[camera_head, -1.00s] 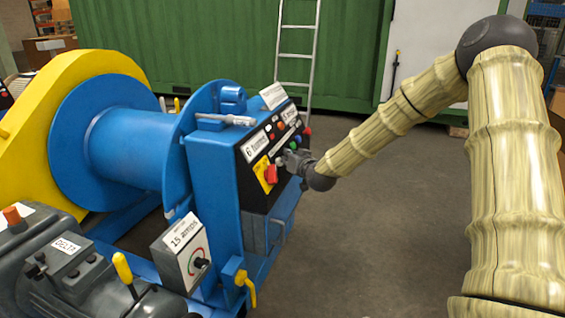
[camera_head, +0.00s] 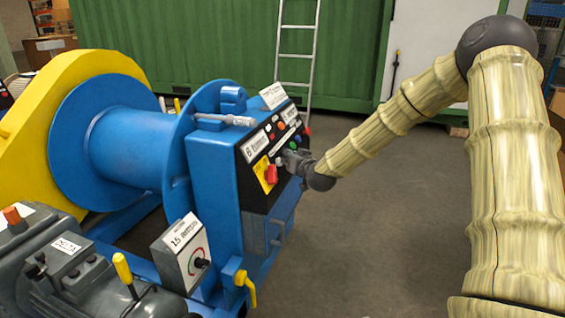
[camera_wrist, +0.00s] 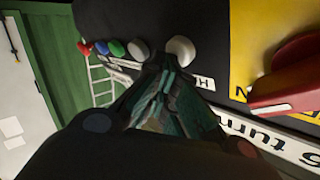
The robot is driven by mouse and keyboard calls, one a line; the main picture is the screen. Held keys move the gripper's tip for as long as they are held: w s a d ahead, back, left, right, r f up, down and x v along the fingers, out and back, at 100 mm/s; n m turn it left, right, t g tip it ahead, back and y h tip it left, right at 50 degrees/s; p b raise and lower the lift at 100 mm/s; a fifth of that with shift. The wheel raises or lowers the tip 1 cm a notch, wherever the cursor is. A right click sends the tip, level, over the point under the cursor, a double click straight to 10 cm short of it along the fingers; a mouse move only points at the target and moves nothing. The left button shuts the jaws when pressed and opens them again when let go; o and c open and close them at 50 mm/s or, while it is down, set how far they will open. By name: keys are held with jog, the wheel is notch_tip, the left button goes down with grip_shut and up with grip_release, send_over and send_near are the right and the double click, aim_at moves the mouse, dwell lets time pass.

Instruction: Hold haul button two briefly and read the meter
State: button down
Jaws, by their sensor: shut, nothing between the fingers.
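The blue control cabinet (camera_head: 215,180) has a black panel face with a row of coloured buttons. My gripper (camera_head: 287,157) is shut and empty, right at this panel. In the wrist view my fingertips (camera_wrist: 166,68) are close to two pale round buttons, a white one (camera_wrist: 180,50) and a greyer one (camera_wrist: 139,50). I cannot tell whether they touch or press either. No button number is readable. A grey box with a round dial (camera_head: 196,262) and a plate that seems to read 15 stands low at the cabinet's front. A plate reading 6 turns (camera_wrist: 270,138) is on the panel.
A red switch handle (camera_wrist: 290,78) on a yellow plate juts out close beside my gripper. Green, blue and red buttons (camera_wrist: 101,48) sit farther along. A blue drum (camera_head: 120,150) stands left. The floor (camera_head: 370,240) right of the cabinet is clear.

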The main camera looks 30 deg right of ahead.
jog(key=shift+s+r, duration=0.1)
jog(key=shift+s+d+r+p, duration=0.3)
jog(key=shift+s+d+p, duration=0.2)
jog(key=shift+s+p, duration=0.1)
jog(key=s+d+r+p, duration=0.2)
jog(key=s+d+p, duration=0.1)
jog(key=shift+s+r, duration=0.15)
dwell(0.7)
dwell(0.3)
